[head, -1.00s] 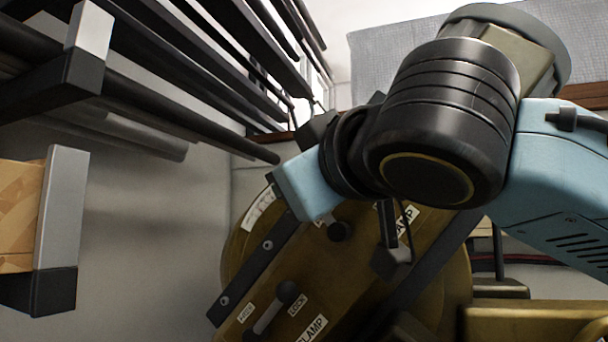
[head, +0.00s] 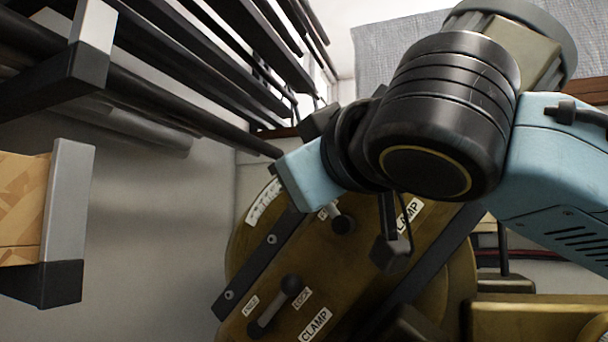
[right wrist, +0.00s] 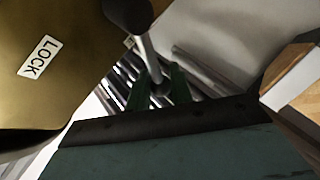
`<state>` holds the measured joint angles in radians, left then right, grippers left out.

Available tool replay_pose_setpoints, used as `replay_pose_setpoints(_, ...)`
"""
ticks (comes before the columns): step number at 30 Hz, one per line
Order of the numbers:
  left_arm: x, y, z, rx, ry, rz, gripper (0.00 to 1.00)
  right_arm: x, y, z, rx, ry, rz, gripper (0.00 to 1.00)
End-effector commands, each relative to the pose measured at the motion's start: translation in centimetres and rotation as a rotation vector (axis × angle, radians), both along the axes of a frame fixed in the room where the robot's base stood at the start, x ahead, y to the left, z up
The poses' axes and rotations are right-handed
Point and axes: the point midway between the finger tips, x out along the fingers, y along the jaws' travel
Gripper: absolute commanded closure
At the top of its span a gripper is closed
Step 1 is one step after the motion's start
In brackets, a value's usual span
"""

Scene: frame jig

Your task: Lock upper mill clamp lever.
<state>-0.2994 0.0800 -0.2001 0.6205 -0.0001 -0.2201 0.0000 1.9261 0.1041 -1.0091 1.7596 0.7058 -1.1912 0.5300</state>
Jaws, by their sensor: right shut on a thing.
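The upper mill clamp lever has a black knob (head: 342,224) and a short metal rod, on the upper part of the brass-coloured plate (head: 262,322) in the head view. Its label is partly covered by my right wrist. In the right wrist view, the lever's metal rod (right wrist: 149,48) runs between the two green fingertips of my right gripper (right wrist: 158,86), which is shut on it. A LOCK label (right wrist: 40,57) shows on the plate to the left. In the head view my right arm hides the fingertips. My left gripper is not in view.
A lower clamp lever (head: 275,304) sits on the same plate, beside FREE, LOCK and CLAMP labels. Dark bars (head: 185,95) fill the upper left. A bracket with a grey upright (head: 68,205) stands at the left. A dark strip (head: 258,258) crosses the plate.

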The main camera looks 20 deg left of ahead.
Motion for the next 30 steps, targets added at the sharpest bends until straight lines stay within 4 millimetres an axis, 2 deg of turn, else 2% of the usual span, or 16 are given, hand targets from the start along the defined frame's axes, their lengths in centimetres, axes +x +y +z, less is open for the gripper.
replay_pose_setpoints(7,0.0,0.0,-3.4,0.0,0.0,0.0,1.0,0.0,-0.7,-0.3,0.115,-0.001,0.001,1.0)
replay_pose_setpoints(18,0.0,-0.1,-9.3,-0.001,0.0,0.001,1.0,-0.1,-2.4,0.3,0.375,-0.011,0.002,1.0)
replay_pose_setpoints(24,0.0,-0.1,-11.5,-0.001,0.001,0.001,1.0,0.0,-3.2,0.6,0.493,-0.015,-0.001,1.0)
replay_pose_setpoints(30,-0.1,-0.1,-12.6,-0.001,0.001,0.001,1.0,-0.1,-3.8,0.9,0.568,-0.017,0.0,1.0)
